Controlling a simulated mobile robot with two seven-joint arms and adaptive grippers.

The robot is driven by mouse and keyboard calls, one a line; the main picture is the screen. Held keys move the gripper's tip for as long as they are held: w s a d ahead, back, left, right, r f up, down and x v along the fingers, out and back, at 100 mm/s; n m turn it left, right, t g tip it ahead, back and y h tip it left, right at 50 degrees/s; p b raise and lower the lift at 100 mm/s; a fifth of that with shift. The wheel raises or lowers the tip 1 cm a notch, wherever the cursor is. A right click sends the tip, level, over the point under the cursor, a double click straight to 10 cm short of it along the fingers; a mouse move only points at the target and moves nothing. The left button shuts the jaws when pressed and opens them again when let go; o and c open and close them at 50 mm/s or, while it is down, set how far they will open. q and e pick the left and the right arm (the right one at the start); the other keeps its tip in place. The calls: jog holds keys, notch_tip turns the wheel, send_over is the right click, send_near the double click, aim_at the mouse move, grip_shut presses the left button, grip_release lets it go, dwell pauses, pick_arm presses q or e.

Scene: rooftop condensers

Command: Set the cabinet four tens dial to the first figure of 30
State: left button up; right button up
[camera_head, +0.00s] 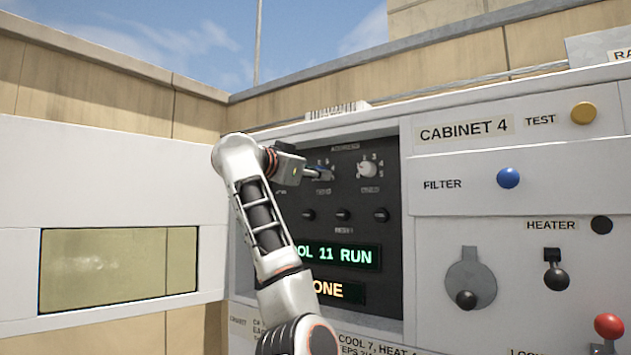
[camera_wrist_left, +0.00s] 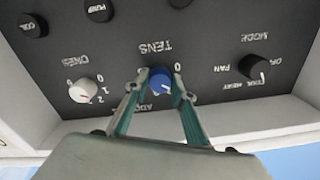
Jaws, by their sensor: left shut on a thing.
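The cabinet four control panel (camera_head: 392,225) is dark and sits in a recess left of the "CABINET 4" label (camera_head: 464,130). The tens dial (camera_wrist_left: 160,78) is a blue knob under the upside-down word TENS in the left wrist view. My left gripper (camera_wrist_left: 158,88) has its two fingers on either side of this knob and is shut on it. In the head view my left gripper (camera_head: 318,173) covers most of the dial. A 0 shows beside the knob; the fingers hide other figures, and I cannot read the setting. My right gripper is not in view.
The white ones dial (camera_wrist_left: 83,91) is beside the tens dial; it also shows in the head view (camera_head: 368,168). The mode knob (camera_wrist_left: 254,67) is on the other side. Small black knobs (camera_head: 343,214) sit below. A green display (camera_head: 343,256) reads "11 RUN", partly covered by my arm.

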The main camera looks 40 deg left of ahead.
pick_arm(q)
jog(key=shift+f+m+p, duration=0.15)
jog(key=shift+m+p, duration=1)
jog(key=shift+m, duration=6.45)
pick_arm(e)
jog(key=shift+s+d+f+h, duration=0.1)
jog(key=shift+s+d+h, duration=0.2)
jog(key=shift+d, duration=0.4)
pick_arm(q)
jog(key=shift+w, duration=0.1)
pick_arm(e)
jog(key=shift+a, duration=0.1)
pick_arm(q)
jog(key=o, duration=1.1)
jog(key=shift+d, duration=0.1)
